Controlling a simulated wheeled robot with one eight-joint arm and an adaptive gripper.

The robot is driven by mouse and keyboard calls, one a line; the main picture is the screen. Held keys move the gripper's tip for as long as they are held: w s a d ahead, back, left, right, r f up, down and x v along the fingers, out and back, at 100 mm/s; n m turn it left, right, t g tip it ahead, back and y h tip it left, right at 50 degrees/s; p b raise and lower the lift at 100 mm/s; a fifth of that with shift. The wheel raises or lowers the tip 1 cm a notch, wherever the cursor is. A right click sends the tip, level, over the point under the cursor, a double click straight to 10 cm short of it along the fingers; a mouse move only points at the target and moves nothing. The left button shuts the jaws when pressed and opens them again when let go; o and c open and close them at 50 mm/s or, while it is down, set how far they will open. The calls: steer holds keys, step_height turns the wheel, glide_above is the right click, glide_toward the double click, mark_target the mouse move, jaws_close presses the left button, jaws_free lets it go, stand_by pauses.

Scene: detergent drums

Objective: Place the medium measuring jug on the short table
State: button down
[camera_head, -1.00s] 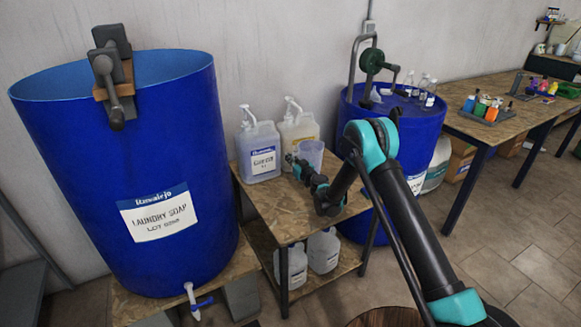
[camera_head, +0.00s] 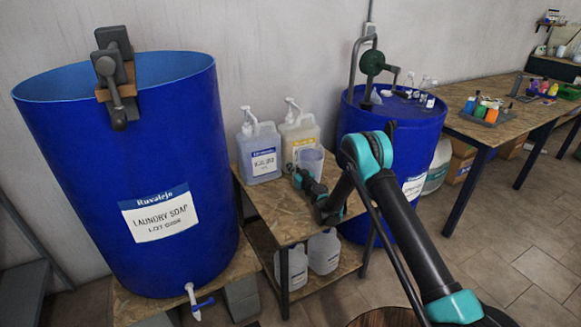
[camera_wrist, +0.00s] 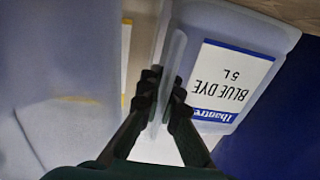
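A translucent measuring jug (camera_head: 310,160) is at the small chipboard table (camera_head: 275,205), in front of the two pump containers. I cannot tell whether its base touches the tabletop. My gripper (camera_head: 299,176) is at the jug's left front side in the head view, partly covering it. In the wrist view my gripper (camera_wrist: 164,88) has its black fingers close together with a thin translucent strip between them, which looks like part of the jug. A large blurred translucent surface fills the left of that view.
A blue-dye container (camera_wrist: 230,85), also in the head view (camera_head: 260,152), and a yellowish pump container (camera_head: 299,135) stand close behind. A laundry-soap drum (camera_head: 120,180) is left, another blue drum (camera_head: 425,130) right. A long table (camera_head: 500,115) holds bottles. Clear jugs (camera_head: 323,252) sit on the lower shelf.

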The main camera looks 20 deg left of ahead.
steer(key=shift+s+f, duration=0.1)
steer(key=shift+f, duration=0.3)
steer(key=c, duration=1.7)
jaws_free()
steer(key=shift+r, duration=0.1)
